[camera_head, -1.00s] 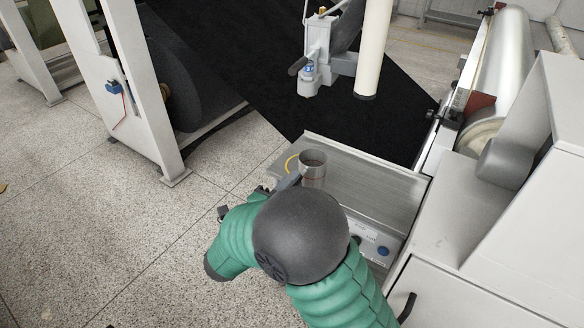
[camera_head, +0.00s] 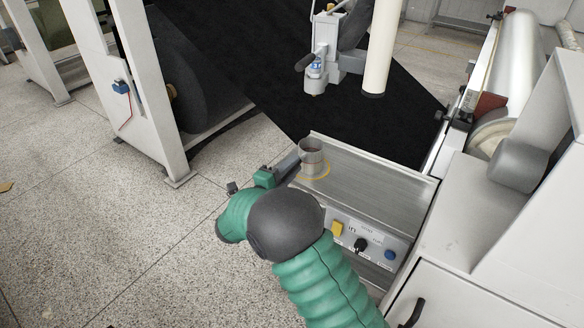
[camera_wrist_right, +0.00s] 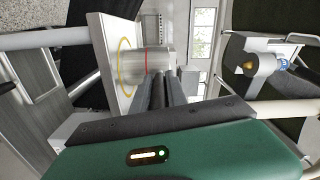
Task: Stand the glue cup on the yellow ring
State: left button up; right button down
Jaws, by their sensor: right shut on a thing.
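The glue cup (camera_head: 311,157) is a grey metal cylinder. It is upright over the yellow ring (camera_head: 326,172) at the left end of the metal shelf. In the right wrist view the cup (camera_wrist_right: 152,66) shows a red line around it, and its base is close to the ring (camera_wrist_right: 122,70). I cannot tell whether the base touches the shelf. My right gripper (camera_head: 297,160) is shut on the cup from the left; its dark fingers also show in the right wrist view (camera_wrist_right: 164,82). My left gripper is not in view.
The metal shelf (camera_head: 375,190) is clear to the right of the cup. Machine housing stands at the right.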

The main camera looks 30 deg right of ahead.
jog(key=c, duration=1.3)
grip_release()
